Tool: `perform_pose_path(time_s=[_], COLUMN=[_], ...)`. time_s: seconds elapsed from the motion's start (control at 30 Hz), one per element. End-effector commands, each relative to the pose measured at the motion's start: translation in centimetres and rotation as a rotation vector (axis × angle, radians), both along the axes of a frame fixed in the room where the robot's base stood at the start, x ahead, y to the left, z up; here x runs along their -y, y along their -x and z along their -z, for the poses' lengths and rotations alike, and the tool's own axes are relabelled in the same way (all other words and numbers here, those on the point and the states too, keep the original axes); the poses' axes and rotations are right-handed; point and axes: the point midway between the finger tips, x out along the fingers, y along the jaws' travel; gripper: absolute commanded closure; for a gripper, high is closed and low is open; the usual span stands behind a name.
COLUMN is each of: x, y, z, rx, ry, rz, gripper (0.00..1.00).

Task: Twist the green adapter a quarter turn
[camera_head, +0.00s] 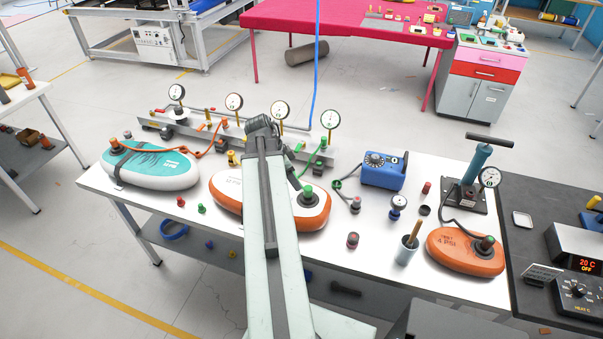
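A green adapter (308,191) sits upright on the dark valve of the orange-and-white inflatable board (318,215) in the middle of the bench. My pale arm crosses the view and hides part of this board. The dark end of my arm, with my gripper (296,183), reaches down just left of the green adapter. The fingers are too small and too covered to show whether they are open or touch the adapter. Other green pieces are a hose end (337,184) on the bench and a small loose fitting (201,208).
A teal-and-white board (150,165) lies left and a small orange board (465,252) right. A manifold rail with several gauges (234,102) stands behind. A blue pump box (384,171), a grey cup (407,252) and a hand pump (478,165) stand to the right.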

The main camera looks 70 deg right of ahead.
Motion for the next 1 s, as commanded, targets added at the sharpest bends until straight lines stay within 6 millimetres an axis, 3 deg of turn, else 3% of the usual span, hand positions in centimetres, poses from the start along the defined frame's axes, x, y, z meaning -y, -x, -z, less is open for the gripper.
perform_pose_path(time_s=[0.03, 0.1, 0.33, 0.73, 1.0], x=[0.8, 1.2, 1.5, 2.9, 3.3], y=[1.4, 2.4, 2.9, 4.5, 5.0], z=[-0.2, -0.3, 0.3, 6.3, 7.0], rx=[0.001, 0.002, 0.003, 0.002, 0.002], ry=[0.013, 0.024, 0.028, 0.026, 0.026], rz=[0.05, 0.089, 0.104, 0.102, 0.1], gripper=[0.45, 0.45, 0.45, 0.45, 0.45])
